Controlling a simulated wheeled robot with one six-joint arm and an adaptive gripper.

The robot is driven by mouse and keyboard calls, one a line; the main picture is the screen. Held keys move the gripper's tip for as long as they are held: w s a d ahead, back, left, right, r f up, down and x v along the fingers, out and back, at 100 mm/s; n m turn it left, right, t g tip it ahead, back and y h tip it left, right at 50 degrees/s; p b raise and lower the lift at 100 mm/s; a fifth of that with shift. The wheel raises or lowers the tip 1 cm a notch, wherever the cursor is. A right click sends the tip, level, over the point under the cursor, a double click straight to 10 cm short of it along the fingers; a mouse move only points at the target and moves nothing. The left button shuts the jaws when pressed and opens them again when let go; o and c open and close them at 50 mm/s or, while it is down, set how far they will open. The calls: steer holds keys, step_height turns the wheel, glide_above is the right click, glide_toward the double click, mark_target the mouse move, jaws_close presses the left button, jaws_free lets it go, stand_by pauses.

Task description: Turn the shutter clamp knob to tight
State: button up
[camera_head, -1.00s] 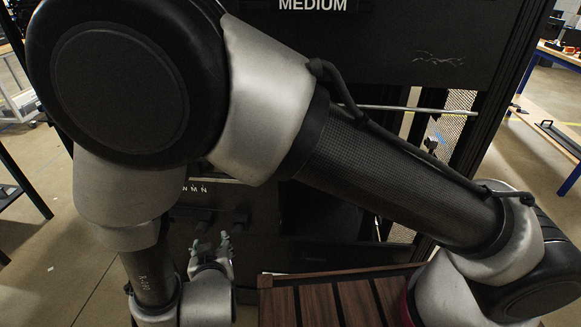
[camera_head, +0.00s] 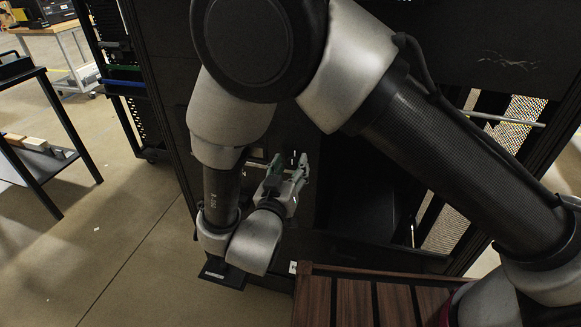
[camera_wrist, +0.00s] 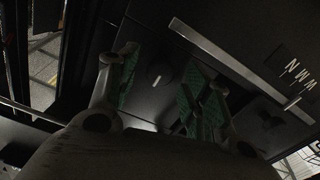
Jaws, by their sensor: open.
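My gripper (camera_head: 284,174) is open in front of the dark rack panel in the head view. In the wrist view its two green-padded fingers (camera_wrist: 160,74) stand apart, with dark panel between them. A short white mark (camera_wrist: 156,80) shows between the fingers. It may be the pointer line of the shutter clamp knob, but the knob's outline is too dark to tell. Another small white mark (camera_head: 294,157) shows beside the fingers in the head view. I cannot see the fingers touching anything, and I cannot read the knob's setting.
A long pale bar (camera_wrist: 225,60) crosses the panel in the wrist view, near white letters (camera_wrist: 298,70). A slatted wooden surface (camera_head: 352,303) lies below the rack in the head view. A dark table (camera_head: 40,150) stands at left, with clear floor (camera_head: 120,230) between.

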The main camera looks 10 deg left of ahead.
steer(key=shift+c, duration=0.3)
steer(key=c, duration=1)
steer(key=shift+o, duration=0.2)
